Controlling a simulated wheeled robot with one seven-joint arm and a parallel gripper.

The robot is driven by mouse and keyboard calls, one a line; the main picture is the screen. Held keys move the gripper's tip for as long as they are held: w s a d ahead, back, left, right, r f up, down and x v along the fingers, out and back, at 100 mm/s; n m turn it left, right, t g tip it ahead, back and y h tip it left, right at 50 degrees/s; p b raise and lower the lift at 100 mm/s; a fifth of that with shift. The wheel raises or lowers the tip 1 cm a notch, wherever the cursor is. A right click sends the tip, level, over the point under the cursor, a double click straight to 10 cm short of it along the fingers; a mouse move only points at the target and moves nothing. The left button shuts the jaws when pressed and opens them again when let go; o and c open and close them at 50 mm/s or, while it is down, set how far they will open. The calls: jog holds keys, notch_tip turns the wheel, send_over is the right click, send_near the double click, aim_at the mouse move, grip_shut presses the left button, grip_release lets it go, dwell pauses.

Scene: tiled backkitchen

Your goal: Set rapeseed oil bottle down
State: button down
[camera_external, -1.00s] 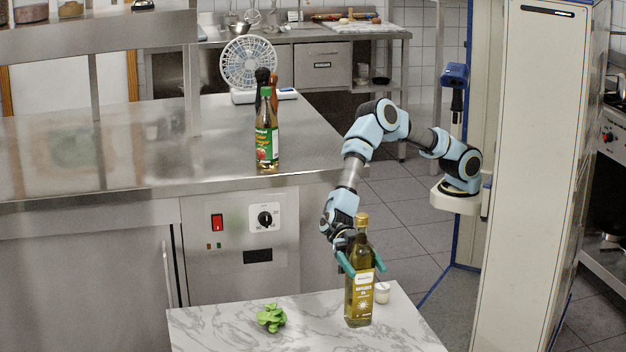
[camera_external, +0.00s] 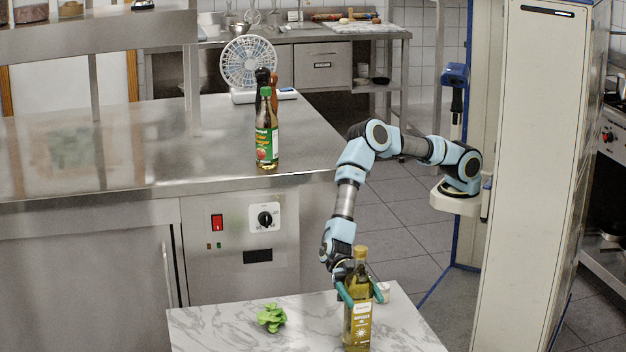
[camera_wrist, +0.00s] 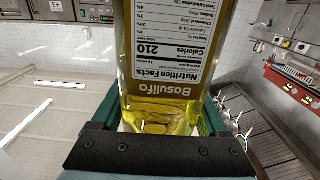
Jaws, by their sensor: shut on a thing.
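The rapeseed oil bottle (camera_external: 357,325) is a square glass bottle of yellow oil with a gold cap and a gold-brown label. It stands upright at the marble-topped table, towards its front right. My gripper (camera_external: 360,296) is shut on the bottle, its green fingers on either side of the upper body. In the wrist view the bottle (camera_wrist: 172,60) fills the middle, with its nutrition label upside down. Whether its base touches the marble top (camera_external: 235,332) cannot be told.
A small white-lidded jar (camera_external: 383,291) stands just behind and right of the bottle. A green leafy bunch (camera_external: 271,318) lies to the left, with bare marble between. Behind, a steel counter (camera_external: 120,150) holds a green-labelled bottle (camera_external: 267,140) and a fan (camera_external: 248,63).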

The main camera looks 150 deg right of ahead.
grip_release()
jog(key=shift+f, duration=0.15)
jog(key=shift+d+r, duration=0.1)
jog(key=shift+r, duration=0.1)
jog(key=v, duration=1.2)
jog(key=s+a+f+m+g+h, duration=0.1)
jog(key=s+m+g+h, duration=0.4)
jog(key=s, duration=1.4)
jog(key=s+a+f+m+g+h, duration=0.1)
jog(key=s+m+g+h, duration=0.4)
jog(key=s, duration=1.4)
jog(key=a+g+h, duration=0.1)
jog(key=h, duration=0.2)
jog(key=shift+s, duration=0.15)
